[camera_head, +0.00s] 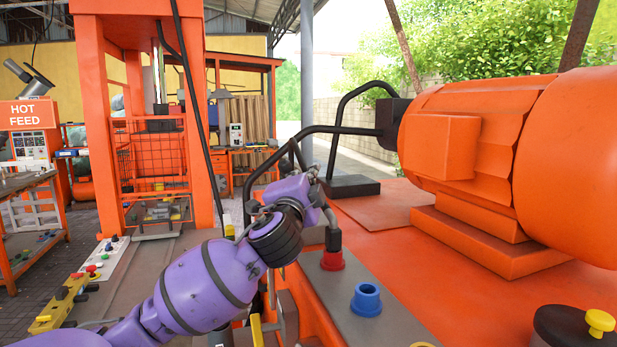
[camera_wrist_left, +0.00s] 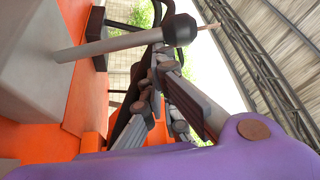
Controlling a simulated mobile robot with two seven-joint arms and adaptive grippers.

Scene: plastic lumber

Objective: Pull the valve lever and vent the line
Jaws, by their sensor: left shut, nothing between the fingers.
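A pale grey lever rod (camera_wrist_left: 110,46) with a round black knob (camera_wrist_left: 181,30) shows in the left wrist view. It runs out from a grey block (camera_wrist_left: 35,60) at the left. My left gripper (camera_wrist_left: 160,58) is shut and empty. Its fingertips lie close to the rod, just below the knob in the picture; I cannot tell whether they touch it. In the head view my purple left arm reaches up from the lower left, and the left gripper (camera_head: 296,152) is small and dark at its end. I cannot pick out the lever there. My right gripper is not in view.
A large orange motor (camera_head: 480,150) fills the right of the orange deck (camera_head: 440,310). Black bent pipes (camera_head: 340,131) run behind my gripper. A red fitting (camera_head: 332,261) and a blue ring (camera_head: 367,300) sit on a grey strip. An orange frame (camera_head: 200,120) stands at the left.

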